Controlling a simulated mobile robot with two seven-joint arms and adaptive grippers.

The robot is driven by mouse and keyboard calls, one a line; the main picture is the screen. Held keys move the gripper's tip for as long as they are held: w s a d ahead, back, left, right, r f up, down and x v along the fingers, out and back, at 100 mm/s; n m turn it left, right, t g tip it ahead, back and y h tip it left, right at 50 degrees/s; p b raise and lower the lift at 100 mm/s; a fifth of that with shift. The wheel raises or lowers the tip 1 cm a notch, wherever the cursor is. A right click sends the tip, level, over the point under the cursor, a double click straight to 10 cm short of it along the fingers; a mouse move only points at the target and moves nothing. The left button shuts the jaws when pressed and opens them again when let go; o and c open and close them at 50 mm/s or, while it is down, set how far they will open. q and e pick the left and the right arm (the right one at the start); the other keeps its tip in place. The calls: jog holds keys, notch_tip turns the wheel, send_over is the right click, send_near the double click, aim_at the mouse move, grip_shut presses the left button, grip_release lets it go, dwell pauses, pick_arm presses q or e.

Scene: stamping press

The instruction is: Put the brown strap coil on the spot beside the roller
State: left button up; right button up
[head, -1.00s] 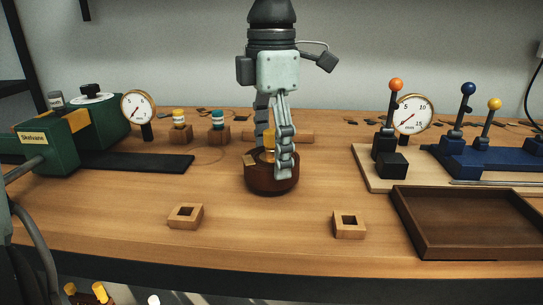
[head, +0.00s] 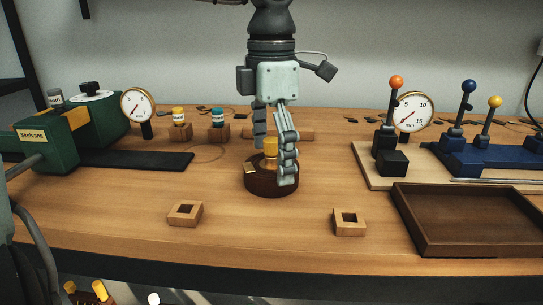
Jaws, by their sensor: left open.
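The brown strap coil (head: 262,186), a low round dark-brown roll with a small tan tag on top, lies on the wooden bench near the middle. My left gripper (head: 273,156) is above and over it, with its fingers spread. The nearer right finger hangs in front of the coil's right side, and the other finger ends above its back edge; contact cannot be told. A yellow-topped piece (head: 270,146) shows between the fingers, in or just behind the coil. I cannot make out for sure which thing is the roller or where its spot is. My right gripper is out of view.
Two square wooden blocks with holes (head: 185,213) (head: 349,222) lie in front. A brown tray (head: 478,251) and lever stands on a board (head: 368,180) are at right. A green machine (head: 50,145) and black mat (head: 138,162) are at left. Bench front centre is clear.

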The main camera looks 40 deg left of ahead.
pick_arm(q)
jog(key=shift+r, duration=0.7)
notch_tip(320, 180, up, 10)
jog(key=shift+f+p, duration=0.15)
jog(key=shift+p, duration=0.25)
jog(key=shift+r, duration=0.6)
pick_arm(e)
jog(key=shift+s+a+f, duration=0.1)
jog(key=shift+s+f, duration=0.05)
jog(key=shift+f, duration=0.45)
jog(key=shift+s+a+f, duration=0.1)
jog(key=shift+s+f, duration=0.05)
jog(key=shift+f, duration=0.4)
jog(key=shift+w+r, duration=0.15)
